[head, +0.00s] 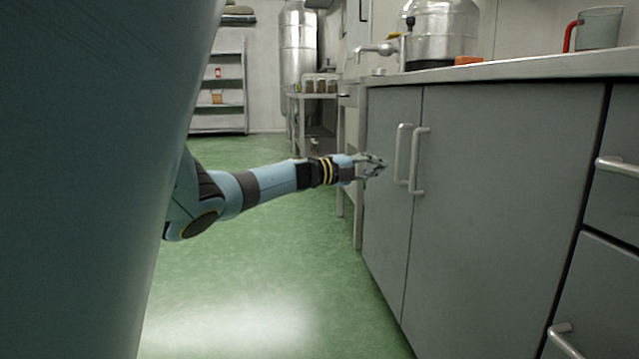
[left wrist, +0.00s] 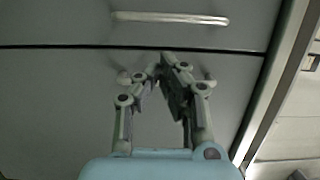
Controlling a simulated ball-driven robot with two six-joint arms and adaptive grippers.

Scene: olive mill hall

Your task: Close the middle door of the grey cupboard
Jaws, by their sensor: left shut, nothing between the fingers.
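The grey cupboard's wide door (head: 500,200) stands between a narrow door (head: 385,150) on its left and the drawers on its right. It looks flush with the narrow door, with a thin seam between them. Its bar handle (head: 419,161) is beside that seam, next to the narrow door's handle (head: 402,153). My left gripper (head: 382,166) is shut and empty, in front of the narrow door, left of both handles. Whether it touches the door I cannot tell. In the left wrist view its fingers (left wrist: 165,65) point at the seam, with one handle (left wrist: 170,18) beyond. My right gripper is not in view.
The worktop (head: 500,72) overhangs the doors and carries a steel vessel (head: 440,30) and a grey jug (head: 598,28). Drawer handles (head: 617,166) stick out at the right. A steel side table (head: 315,97) stands behind. The green floor (head: 270,260) left of the cupboard is clear.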

